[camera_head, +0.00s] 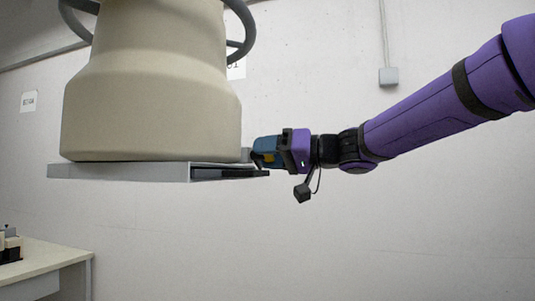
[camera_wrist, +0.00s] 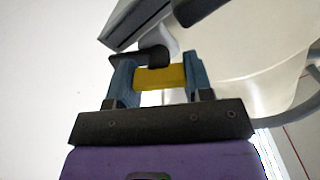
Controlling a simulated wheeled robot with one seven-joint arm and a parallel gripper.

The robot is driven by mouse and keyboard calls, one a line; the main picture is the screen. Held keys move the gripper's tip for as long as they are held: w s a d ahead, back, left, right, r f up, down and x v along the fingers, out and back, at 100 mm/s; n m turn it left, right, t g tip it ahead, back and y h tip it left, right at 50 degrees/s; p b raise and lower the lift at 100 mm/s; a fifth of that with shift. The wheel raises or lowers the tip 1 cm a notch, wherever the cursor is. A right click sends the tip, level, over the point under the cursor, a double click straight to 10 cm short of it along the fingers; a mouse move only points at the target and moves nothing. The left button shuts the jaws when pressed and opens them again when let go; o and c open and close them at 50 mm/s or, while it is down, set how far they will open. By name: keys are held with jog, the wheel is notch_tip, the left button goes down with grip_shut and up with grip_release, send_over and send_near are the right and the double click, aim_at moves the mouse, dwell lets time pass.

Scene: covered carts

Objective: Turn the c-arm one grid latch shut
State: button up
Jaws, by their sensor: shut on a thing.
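The c-arm (camera_head: 150,95) is a large beige housing with a flat grey grid plate (camera_head: 115,172) under it. The grid latch shows as a yellow piece (camera_wrist: 161,77) between my fingers in the wrist view. A bit of yellow also shows at the gripper in the head view (camera_head: 268,158). My gripper (camera_head: 260,152) is at the right edge of the plate, with its blue fingers on either side of the yellow piece, shut on it. In the wrist view, a dark piece and a grey bracket (camera_wrist: 158,38) lie just beyond the fingertips (camera_wrist: 160,72). The latch's exact angle is unclear.
A grey curved rail (camera_head: 246,25) runs beside the top of the housing. A table (camera_head: 50,255) with small items stands at the lower left. A wall box (camera_head: 388,76) with a cable hangs behind my arm. The space below the plate is clear.

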jog(key=m, duration=0.6)
jog(key=shift+w+f+m, duration=0.1)
jog(key=shift+m, duration=0.2)
jog(key=m, duration=0.5)
jog(key=shift+f, duration=0.1)
jog(key=shift+m, duration=0.4)
jog(key=o, duration=0.9)
jog(key=shift+d, duration=0.15)
jog(key=v, duration=1)
jog(key=shift+d, duration=0.3)
